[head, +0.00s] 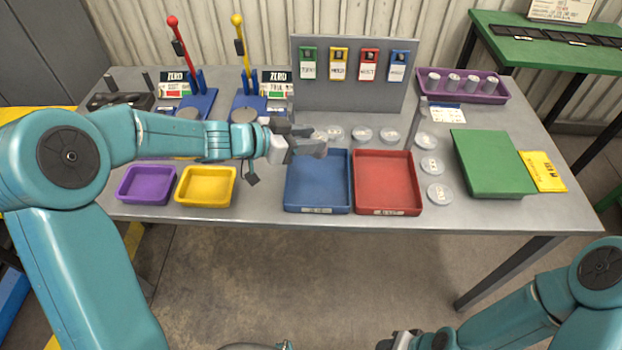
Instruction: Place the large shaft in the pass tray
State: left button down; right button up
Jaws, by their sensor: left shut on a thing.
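My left gripper (308,143) is shut on a grey part above the back edge of the blue tray (318,182). The fingers hide most of this part, so I cannot tell for sure that it is the large shaft. The blue tray and the red tray (387,181) stand side by side at the table's front, and both look empty. Each has a small front label that I cannot read clearly, so I cannot tell which is the pass tray. My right gripper (400,341) is at the bottom edge, mostly cut off, well away from the table.
Empty purple (146,184) and yellow (206,186) trays stand at the left. Several clear discs (362,134) and a thin grey post (415,125) are behind and beside the trays. A green block (493,161) and a purple rack (462,86) of cylinders are at the right.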

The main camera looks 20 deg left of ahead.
pick_arm(q)
notch_tip(320, 180, down, 7)
jog(key=shift+f+b, duration=0.1)
jog(key=shift+b, duration=0.55)
notch_tip(320, 180, down, 4)
jog(key=shift+r+b, duration=0.15)
jog(key=shift+b, duration=0.15)
jog(key=shift+s+r, duration=0.1)
jog(key=shift+f, duration=0.2)
jog(key=c, duration=0.6)
grip_release()
jog(key=shift+c, duration=0.2)
jog(key=shift+s, duration=0.1)
